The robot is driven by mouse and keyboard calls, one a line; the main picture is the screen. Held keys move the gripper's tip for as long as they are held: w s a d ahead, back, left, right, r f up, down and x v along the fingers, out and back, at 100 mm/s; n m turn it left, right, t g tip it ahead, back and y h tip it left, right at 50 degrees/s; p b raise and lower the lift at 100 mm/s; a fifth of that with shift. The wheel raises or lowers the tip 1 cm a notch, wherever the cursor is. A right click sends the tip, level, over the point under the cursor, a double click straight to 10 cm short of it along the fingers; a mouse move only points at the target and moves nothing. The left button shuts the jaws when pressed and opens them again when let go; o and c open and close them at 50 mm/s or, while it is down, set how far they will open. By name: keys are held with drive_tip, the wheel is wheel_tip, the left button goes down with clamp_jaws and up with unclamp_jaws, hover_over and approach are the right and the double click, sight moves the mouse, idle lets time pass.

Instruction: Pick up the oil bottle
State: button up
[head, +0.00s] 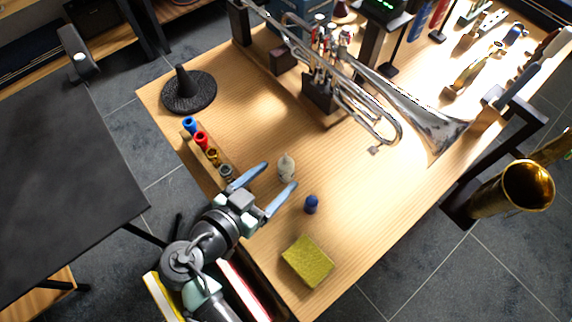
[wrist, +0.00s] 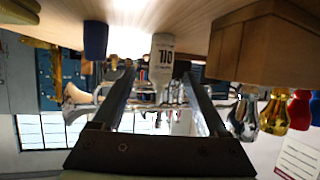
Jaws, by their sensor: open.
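The oil bottle (head: 287,168) is small and whitish with a narrow tip and stands upright on the wooden table. In the wrist view, which is upside down, the oil bottle (wrist: 162,55) shows its "OIL" label, with its tip pointing down in the picture. My gripper (head: 281,175) is open, low over the table, its two blue fingers pointing at the bottle. In the wrist view the bottle lines up with the gap between the fingers of my gripper (wrist: 160,72). It is near the fingertips; I cannot tell whether it is between them.
A small blue object (head: 311,205) stands to the right of the fingers. A wooden block (wrist: 262,45) with several coloured mouthpieces (head: 201,139) is on the other side. A yellow sponge (head: 308,261) lies nearer the front edge. A trumpet (head: 365,95) on a stand is behind.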

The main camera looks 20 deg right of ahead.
sight(281, 172)
drive_tip(key=x, duration=0.5)
drive_tip(key=shift+f, duration=0.1)
drive_tip(key=shift+c, duration=0.3)
clamp_jaws()
